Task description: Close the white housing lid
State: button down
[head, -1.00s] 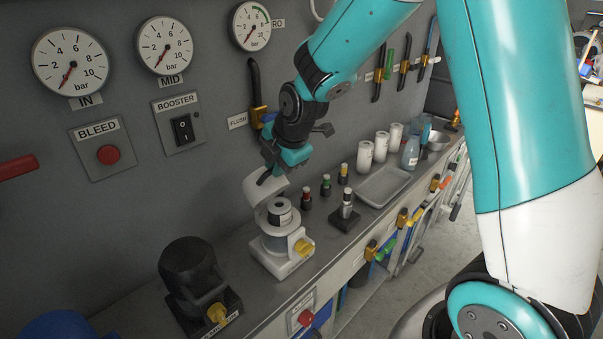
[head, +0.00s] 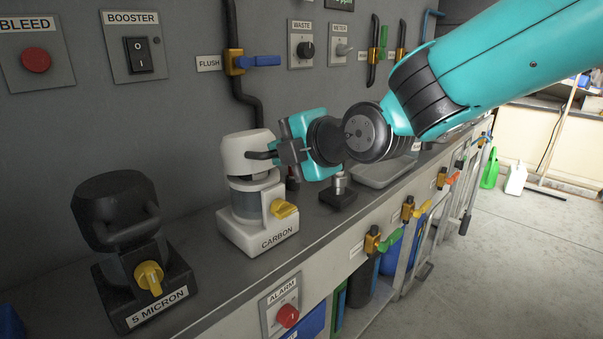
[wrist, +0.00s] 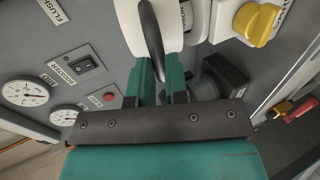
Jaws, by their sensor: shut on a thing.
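The white housing lid (head: 245,147) sits over the top of the white CARBON housing (head: 250,228), roughly level. A grey cylinder band (head: 246,186) shows just under the lid's rim. I cannot tell whether the lid is fully seated. The lid's dark handle (head: 261,155) sticks out to the right, and it also shows in the wrist view (wrist: 151,36). My gripper (head: 281,152) is shut on this handle; in the wrist view its green fingers (wrist: 160,72) lie on both sides of it. A yellow valve knob (head: 284,209) is on the housing's front.
A black 5 MICRON housing (head: 120,225) stands to the left on the grey bench. A small black-based fitting (head: 339,195) and a grey tray (head: 385,172) are to the right. The red ALARM button (head: 288,315) is on the bench front. A FLUSH valve (head: 250,62) is on the wall.

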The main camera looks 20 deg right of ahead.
jog(key=shift+t+y, duration=0.4)
jog(key=f+b, duration=0.2)
jog(key=s+f+b, duration=0.1)
jog(key=f+b, duration=0.1)
jog(key=b, duration=0.1)
jog(key=shift+d, duration=0.2)
jog(key=shift+d+f+b, duration=0.1)
jog(key=shift+f+b, duration=0.05)
jog(key=shift+b, duration=0.15)
jog(key=c, duration=1.1)
grip_release()
